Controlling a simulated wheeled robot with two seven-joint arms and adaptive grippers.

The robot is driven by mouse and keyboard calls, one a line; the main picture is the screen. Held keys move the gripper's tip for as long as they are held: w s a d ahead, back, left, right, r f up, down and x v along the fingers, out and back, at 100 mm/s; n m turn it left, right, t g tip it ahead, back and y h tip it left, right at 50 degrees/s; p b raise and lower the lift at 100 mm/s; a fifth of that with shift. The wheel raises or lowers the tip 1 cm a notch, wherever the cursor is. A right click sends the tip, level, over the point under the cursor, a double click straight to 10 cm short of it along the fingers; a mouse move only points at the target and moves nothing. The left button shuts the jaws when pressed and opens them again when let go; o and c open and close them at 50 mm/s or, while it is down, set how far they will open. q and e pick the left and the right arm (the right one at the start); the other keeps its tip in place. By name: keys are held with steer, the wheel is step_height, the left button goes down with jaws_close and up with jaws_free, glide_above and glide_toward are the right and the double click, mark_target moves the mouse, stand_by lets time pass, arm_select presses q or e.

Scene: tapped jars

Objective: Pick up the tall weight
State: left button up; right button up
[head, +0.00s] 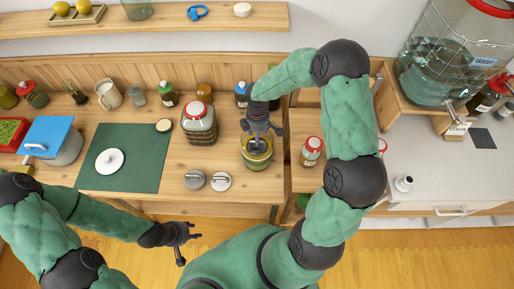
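Two small round grey metal pieces stand side by side on the wooden counter: a darker one (195,180) and a paler one (221,182). They look like weights, but from above I cannot tell which is the tall one. My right gripper (259,138) points down at the mouth of a glass jar (257,160) with yellowish contents, right of the two pieces. Its fingertips are partly hidden, so I cannot tell if it holds anything. My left gripper (188,247) is open and empty in front of the counter's edge, below and left of the pieces.
A red-rimmed glass jar (198,124) stands behind the metal pieces. A dark green mat (130,175) with a white lid (109,161) lies to the left. Bottles line the back, and a large tapped jar (445,60) stands at right.

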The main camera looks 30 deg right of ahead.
step_height(320, 180, down, 4)
steer(key=shift+a+f, duration=0.15)
steer(key=shift+f, duration=0.1)
jaws_close()
steer(key=shift+r, duration=0.1)
